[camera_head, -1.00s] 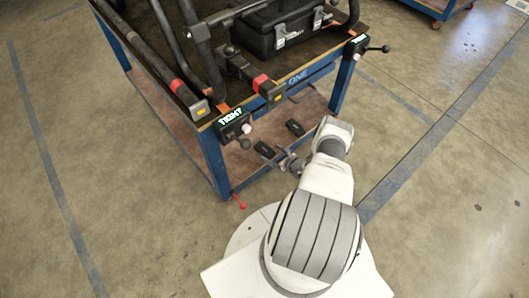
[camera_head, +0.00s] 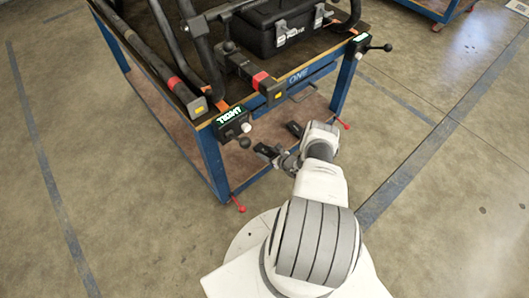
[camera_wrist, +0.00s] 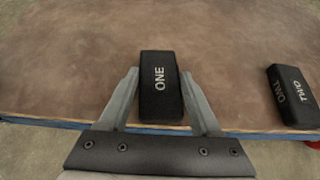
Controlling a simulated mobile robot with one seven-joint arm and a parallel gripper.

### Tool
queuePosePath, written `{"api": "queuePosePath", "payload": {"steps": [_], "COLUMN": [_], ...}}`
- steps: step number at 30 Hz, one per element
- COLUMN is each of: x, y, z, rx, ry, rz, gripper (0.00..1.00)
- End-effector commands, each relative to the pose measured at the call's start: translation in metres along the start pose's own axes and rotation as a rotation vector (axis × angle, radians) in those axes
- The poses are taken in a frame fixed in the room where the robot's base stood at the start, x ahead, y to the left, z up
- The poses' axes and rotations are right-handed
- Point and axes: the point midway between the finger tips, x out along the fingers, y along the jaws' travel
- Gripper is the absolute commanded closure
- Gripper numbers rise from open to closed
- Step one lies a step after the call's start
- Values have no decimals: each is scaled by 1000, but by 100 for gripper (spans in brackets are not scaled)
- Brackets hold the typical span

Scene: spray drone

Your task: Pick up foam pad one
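Foam pad one is a black block with pale lettering "ONE" (camera_wrist: 160,88), lying on the brown lower shelf (camera_wrist: 60,75) near its front edge. In the head view it is the nearer dark pad (camera_head: 266,151), just beyond my gripper (camera_head: 284,159). In the wrist view my gripper (camera_wrist: 160,76) is open, with one finger on each side of the pad. The fingers are very close to its long sides; I cannot tell whether either touches. A second black pad marked "TWO" (camera_wrist: 292,95) lies to the right, outside the fingers; it also shows in the head view (camera_head: 294,129).
The shelf belongs to a blue-legged cart (camera_head: 213,162). Its top holds a black case (camera_head: 283,27) and dark tubes, and a lit box (camera_head: 230,120) and levers stick out at its near edge. Red pedals (camera_head: 239,207) stand at the legs. The shelf behind the pads is bare.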

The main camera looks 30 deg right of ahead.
Motion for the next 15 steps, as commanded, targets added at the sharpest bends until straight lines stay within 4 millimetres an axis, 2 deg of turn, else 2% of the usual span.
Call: {"api": "queuePosePath", "payload": {"steps": [1,6,15], "x": [0,0,0], "y": [0,0,0], "z": [0,0,0], "rx": [0,0,0], "ry": [0,0,0], "rz": [0,0,0], "gripper": [61,88,92]}}
